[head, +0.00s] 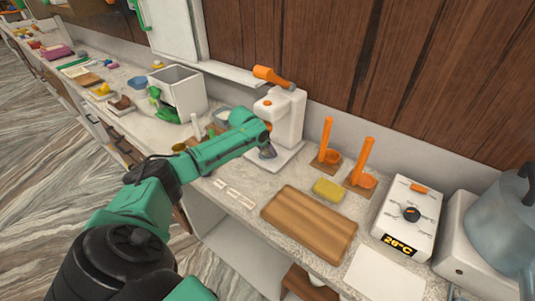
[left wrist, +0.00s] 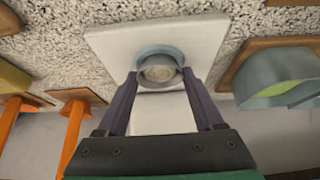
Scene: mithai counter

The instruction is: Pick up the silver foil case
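The silver foil case (left wrist: 160,72) is a small round grey cup in the left wrist view. It sits at a blue-grey round part on the white plate of the white machine (head: 287,118). My left gripper (left wrist: 159,78) is open, with its two dark fingers on either side of the case. A small gap seems to show on each side; I cannot tell whether a finger touches it. In the head view my left gripper (head: 266,150) is at the machine's front, and the case cannot be made out there. My right gripper is not in view.
Two orange upright tools (head: 327,140) on wooden bases stand right of the machine. A yellow sponge (head: 328,189) and wooden board (head: 308,222) lie in front. A white bin (head: 180,86) stands left.

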